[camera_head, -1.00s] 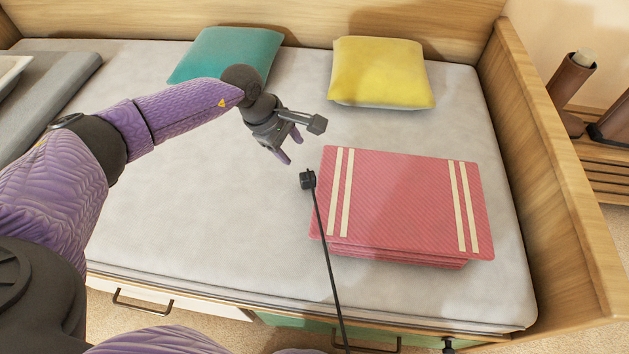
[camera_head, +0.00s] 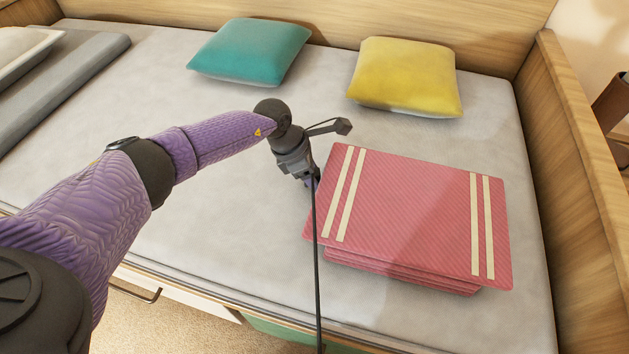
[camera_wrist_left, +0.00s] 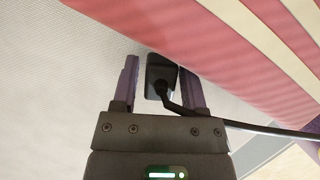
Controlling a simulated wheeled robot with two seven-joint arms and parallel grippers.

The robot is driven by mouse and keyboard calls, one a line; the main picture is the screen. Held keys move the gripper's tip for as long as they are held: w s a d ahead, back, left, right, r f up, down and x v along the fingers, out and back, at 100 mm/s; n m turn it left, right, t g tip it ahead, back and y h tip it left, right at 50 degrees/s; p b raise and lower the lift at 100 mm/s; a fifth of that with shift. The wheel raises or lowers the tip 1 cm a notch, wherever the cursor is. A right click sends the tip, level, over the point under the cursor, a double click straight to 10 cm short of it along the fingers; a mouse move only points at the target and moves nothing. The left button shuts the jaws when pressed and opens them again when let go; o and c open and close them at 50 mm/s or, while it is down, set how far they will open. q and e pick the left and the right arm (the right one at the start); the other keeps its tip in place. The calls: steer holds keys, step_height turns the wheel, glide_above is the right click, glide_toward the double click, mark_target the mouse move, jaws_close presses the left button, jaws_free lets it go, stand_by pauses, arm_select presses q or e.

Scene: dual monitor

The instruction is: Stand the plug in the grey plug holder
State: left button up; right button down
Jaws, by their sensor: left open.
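The plug (camera_wrist_left: 160,72) is a small black block with a black cable (camera_wrist_left: 255,128), seen in the left wrist view between the two purple fingers of my left gripper (camera_wrist_left: 158,85). The gripper is open, with a gap between the plug and the left finger; the right finger is close to the plug, and I cannot tell whether they touch. In the head view my left gripper (camera_head: 310,182) is low over the bed at the left edge of the pink stack, and it mostly hides the plug. The cable (camera_head: 317,270) runs down toward the bed's front. I see no grey plug holder. My right gripper is out of view.
The pink striped folded stack (camera_head: 410,215) lies right beside the gripper. A teal pillow (camera_head: 250,52) and a yellow pillow (camera_head: 405,76) lie at the back. A wooden side panel (camera_head: 580,150) bounds the right.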

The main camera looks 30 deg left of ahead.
arm_select(q)
steer(key=shift+r, duration=0.25)
jaws_close()
